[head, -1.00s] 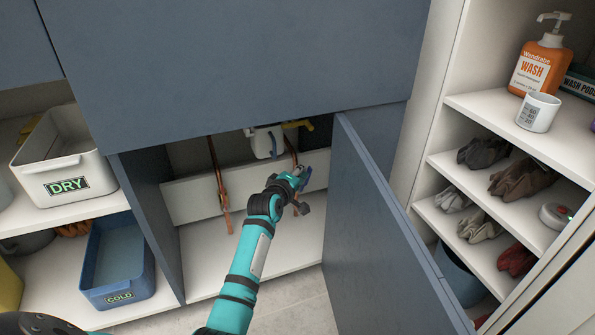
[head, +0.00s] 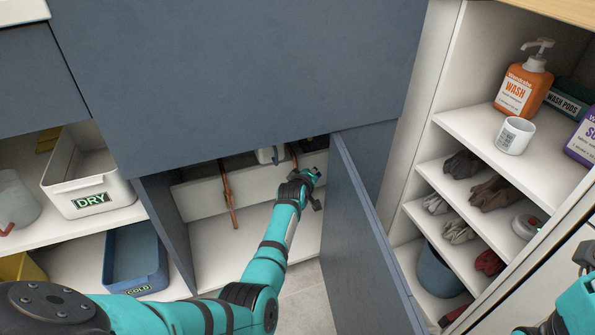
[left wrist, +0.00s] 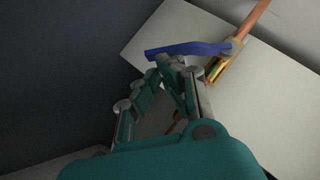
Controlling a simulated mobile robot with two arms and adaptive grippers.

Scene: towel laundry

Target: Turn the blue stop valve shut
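The blue stop valve's lever (left wrist: 188,49) shows in the left wrist view, lying across the picture at my fingertips. It joins a brass valve body (left wrist: 224,62) on a copper pipe. My left gripper (left wrist: 168,66) has its fingertips close together, at or just below the lever; I cannot tell whether they touch it. In the head view, my left gripper (head: 311,180) reaches into the open cabinet under the counter, and I cannot make out the blue lever there. Part of my right gripper (head: 545,328) shows at the bottom right; its fingers are unclear.
An open cabinet door (head: 362,235) stands right of my left arm. A copper pipe (head: 228,195) runs down inside the cabinet, left of the gripper. A DRY bin (head: 90,200) and blue COLD bin (head: 135,255) are left. Shelves with a WASH bottle (head: 523,88) are right.

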